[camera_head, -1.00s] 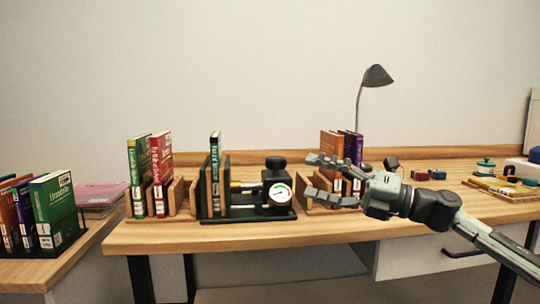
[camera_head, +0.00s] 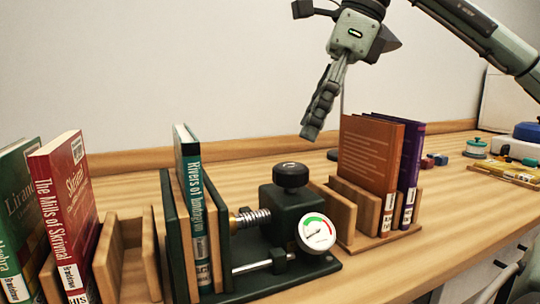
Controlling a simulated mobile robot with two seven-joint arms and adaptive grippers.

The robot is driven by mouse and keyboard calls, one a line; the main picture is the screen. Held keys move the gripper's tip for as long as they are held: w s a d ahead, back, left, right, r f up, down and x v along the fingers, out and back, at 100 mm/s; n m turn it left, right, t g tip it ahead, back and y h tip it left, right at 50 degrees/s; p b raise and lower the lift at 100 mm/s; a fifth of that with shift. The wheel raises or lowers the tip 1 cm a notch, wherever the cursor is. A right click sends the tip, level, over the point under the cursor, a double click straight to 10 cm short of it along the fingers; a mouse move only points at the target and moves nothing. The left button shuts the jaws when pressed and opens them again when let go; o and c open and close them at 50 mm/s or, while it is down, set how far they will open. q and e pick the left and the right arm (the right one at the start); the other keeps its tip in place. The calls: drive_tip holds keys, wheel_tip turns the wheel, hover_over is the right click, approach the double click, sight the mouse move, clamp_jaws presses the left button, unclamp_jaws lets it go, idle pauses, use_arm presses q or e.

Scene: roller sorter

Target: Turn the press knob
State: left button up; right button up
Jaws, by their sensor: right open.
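The press knob (camera_head: 290,176) is a round black knob on top of the dark green book press (camera_head: 292,212). The press has a spring-loaded screw and a round gauge (camera_head: 316,232) with green and red bands. A green book (camera_head: 196,205) stands upright between the press boards. My right gripper (camera_head: 313,130) points down from the top, above and slightly right of the knob, apart from it. It is open and empty, its fingers seen nearly edge-on. My left gripper is not in view.
A wooden rack with an orange book (camera_head: 368,160) and a purple book (camera_head: 410,165) stands close right of the press. A red book (camera_head: 66,210) and another green book (camera_head: 18,225) stand at the left. Small items lie at the far right.

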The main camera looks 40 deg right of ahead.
sight(293, 166)
drive_tip(key=x, duration=0.6)
drive_tip(key=shift+s, duration=0.25)
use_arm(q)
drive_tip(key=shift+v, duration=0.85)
use_arm(e)
drive_tip(key=shift+x, duration=0.75)
use_arm(q)
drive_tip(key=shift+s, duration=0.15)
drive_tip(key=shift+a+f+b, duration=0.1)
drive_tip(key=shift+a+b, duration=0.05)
drive_tip(key=shift+b, duration=0.15)
use_arm(e)
drive_tip(key=c, duration=1.2)
